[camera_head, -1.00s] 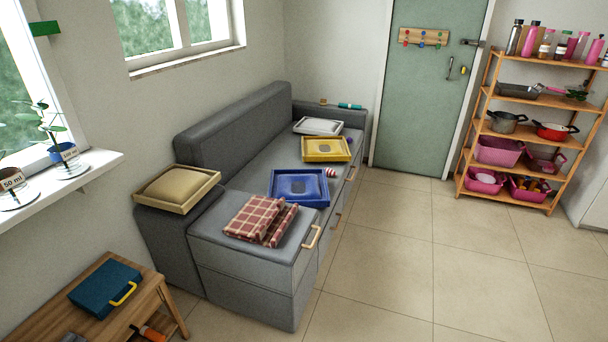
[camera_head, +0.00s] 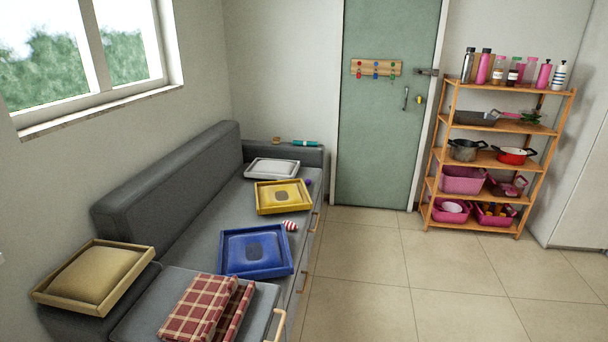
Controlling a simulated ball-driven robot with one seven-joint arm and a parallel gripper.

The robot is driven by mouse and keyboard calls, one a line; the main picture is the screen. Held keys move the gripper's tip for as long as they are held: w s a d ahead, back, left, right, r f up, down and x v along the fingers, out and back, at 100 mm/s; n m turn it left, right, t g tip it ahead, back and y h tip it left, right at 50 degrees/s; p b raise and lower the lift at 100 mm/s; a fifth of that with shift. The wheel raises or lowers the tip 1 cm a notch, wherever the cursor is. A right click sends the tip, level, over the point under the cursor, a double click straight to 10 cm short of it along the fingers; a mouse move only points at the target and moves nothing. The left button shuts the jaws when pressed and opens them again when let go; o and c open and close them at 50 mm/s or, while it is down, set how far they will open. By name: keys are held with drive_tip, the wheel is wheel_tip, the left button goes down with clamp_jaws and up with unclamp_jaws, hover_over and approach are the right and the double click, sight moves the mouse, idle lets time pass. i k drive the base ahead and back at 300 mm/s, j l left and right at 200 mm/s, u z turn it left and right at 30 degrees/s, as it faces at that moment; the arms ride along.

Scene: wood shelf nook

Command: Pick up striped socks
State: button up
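A small red-and-white striped bundle, which looks like the striped socks (camera_head: 290,226), lies on the grey sofa seat near its front edge. It sits just beyond the right back corner of the blue tray (camera_head: 228,262) and in front of the yellow tray (camera_head: 262,205). It is small in the picture, so its exact shape is hard to tell. My gripper is not in view.
A folded red checked cloth (camera_head: 197,308) and a tray with a beige cushion (camera_head: 96,280) are on the near sofa end. A white tray (camera_head: 272,168) lies further back. A wooden shelf (camera_head: 436,180) stands right of the green door (camera_head: 385,130). The tiled floor (camera_head: 400,280) is clear.

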sight(289, 225)
drive_tip(key=i, duration=1.9)
drive_tip(key=i+u, duration=0.1)
drive_tip(key=i, duration=0.75)
drive_tip(key=i+l+u, duration=0.1)
drive_tip(key=i, duration=0.75)
drive_tip(key=i+l+u, duration=0.2)
drive_tip(key=k+j, duration=0.05)
